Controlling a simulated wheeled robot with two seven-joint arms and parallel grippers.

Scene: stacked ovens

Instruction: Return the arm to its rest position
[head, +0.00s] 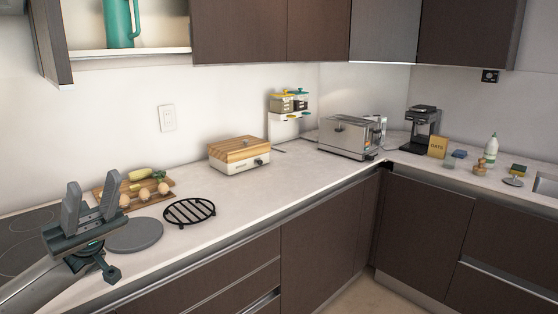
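My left gripper (80,207) comes in from the lower left of the head view. Its two grey fingers point up and stand apart, with nothing between them. It hangs in front of the counter's left part, near the dark cooktop (22,236). My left arm (30,284) runs from the gripper to the lower left corner. My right arm and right gripper are out of view.
Near the gripper are a round grey plate (136,234), a black trivet (190,211) and a wooden board with food (166,188). An open upper cabinet (150,52) holds a teal jug (118,22). The counter front (250,230) right of the trivet is clear.

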